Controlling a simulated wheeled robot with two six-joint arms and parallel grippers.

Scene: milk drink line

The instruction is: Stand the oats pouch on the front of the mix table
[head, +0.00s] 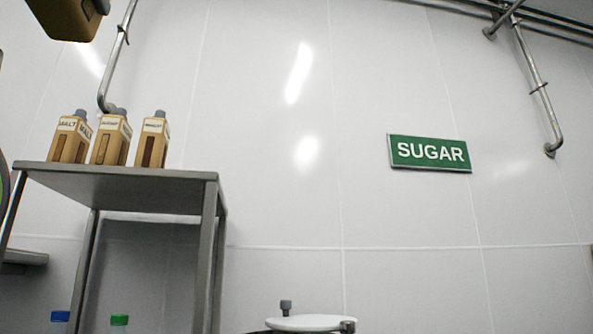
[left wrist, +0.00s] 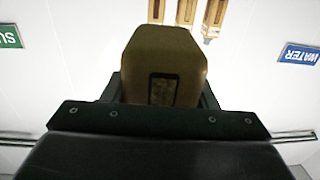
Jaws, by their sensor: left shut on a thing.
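The brown pouch (left wrist: 163,55) with a small dark window fills the middle of the left wrist view. My left gripper (left wrist: 162,93) is shut on it, with dark jaw parts at both sides of its lower end. No label shows on it, so I cannot read that it is oats. A brown block-like thing (head: 66,18), which looks like the same pouch, is cut off at the top left of the head view, high above the metal stand. I cannot make out the mix table for sure. My right gripper is not in view.
A metal stand (head: 120,178) at left holds three brown packs with grey caps, one a malt pack (head: 71,138). A white lid (head: 311,322) is at bottom centre. A sugar sign (head: 430,153) hangs on the wall.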

